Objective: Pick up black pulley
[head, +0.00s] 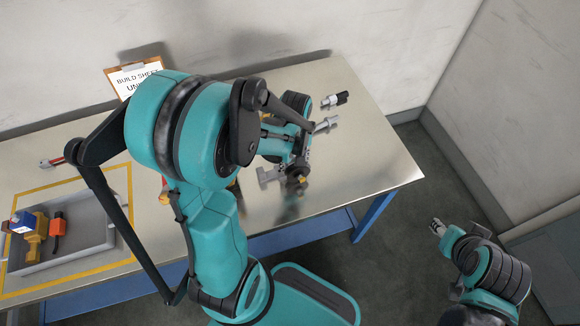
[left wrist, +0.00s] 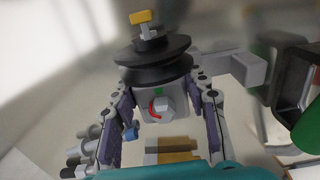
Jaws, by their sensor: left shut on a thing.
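The black pulley (left wrist: 152,62) shows in the left wrist view as stacked dark discs with a yellow-tipped grey piece above them. A grey part with a hex head and a red mark (left wrist: 158,105) sits just below the discs. My left gripper (left wrist: 157,88) has one finger on each side and is shut on the pulley; the exact contact is hard to see. In the head view my left gripper (head: 294,178) is over the right part of the table, partly hidden by my arm. My right gripper (head: 438,227) is away from the table, its jaws too small to judge.
The metal table (head: 375,165) has free room at its right end. Small black-and-grey parts (head: 335,100) lie near the back right. A grey T-shaped part (head: 268,177) is beside my left gripper. A grey tray (head: 85,252) with coloured parts stands at left; a clipboard (head: 133,78) is behind.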

